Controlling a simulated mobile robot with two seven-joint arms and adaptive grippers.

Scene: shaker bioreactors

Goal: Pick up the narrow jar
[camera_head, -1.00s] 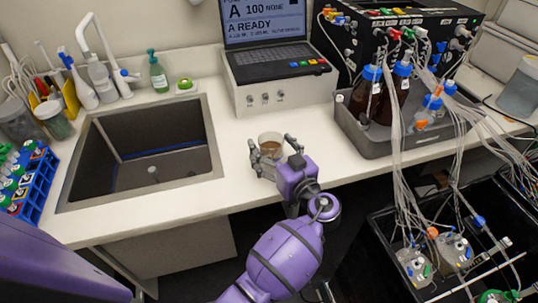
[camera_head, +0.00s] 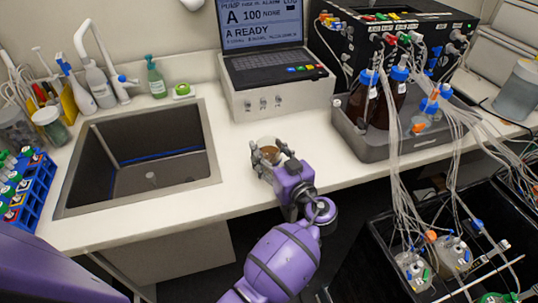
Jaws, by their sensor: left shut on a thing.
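The narrow jar (camera_head: 268,142) is a small clear jar with brown contents, upright at the counter's front part, between the sink and the grey tray. My left gripper (camera_head: 266,152) is shut on it, with one finger on each side. The gripper and its wrist hide the lower part of the jar, so I cannot tell whether its base touches the counter. My right gripper is not in view.
The sink (camera_head: 213,170) lies to the left. A control box with a screen (camera_head: 262,35) stands behind. The grey tray (camera_head: 400,146) with bottles and hanging tubes is at the right. The blue tube rack (camera_head: 38,190) is far left. Counter around the jar is clear.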

